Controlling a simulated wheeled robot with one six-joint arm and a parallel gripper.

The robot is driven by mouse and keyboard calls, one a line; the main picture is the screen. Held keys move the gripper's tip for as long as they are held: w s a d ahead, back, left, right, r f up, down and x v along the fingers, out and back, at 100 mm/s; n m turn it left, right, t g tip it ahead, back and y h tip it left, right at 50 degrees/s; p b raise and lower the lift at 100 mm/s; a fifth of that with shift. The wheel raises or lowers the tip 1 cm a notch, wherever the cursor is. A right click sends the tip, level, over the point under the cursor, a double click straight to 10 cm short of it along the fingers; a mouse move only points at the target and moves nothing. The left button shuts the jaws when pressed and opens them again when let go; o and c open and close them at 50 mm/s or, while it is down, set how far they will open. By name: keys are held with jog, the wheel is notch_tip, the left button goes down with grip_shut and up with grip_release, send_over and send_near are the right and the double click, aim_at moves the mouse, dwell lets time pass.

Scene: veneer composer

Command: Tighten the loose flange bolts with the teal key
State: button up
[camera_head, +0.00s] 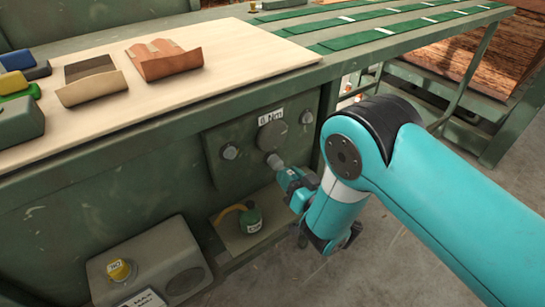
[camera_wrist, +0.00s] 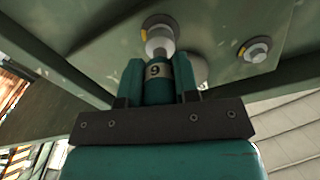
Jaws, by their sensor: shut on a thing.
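My gripper (camera_wrist: 158,82) is shut on the teal key (camera_wrist: 155,88), whose pale band carries a mark like a 9 or 6. In the head view, my gripper (camera_head: 288,180) is at the lower bolt of the green flange plate (camera_head: 240,165). Other bolts show at the left (camera_head: 229,152) and upper right (camera_head: 307,117).
A round grey cap (camera_head: 272,136) and a white torque label (camera_head: 271,116) are on the plate. A grey box with a yellow knob (camera_head: 120,270) stands lower left. The workbench top (camera_head: 220,50) overhangs above.

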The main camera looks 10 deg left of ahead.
jog(key=shift+w+a+p, duration=0.35)
jog(key=shift+p, duration=0.5)
dwell(0.8)
jog(key=shift+r+m+p, duration=0.2)
jog(key=shift+m+p, duration=0.1)
jog(key=shift+p, duration=0.15)
jog(key=shift+m+p, duration=0.3)
jog(key=shift+m, duration=0.6)
jog(key=m, duration=0.5)
jog(key=shift+a+f+m, duration=0.1)
jog(key=shift+m, duration=1.2)
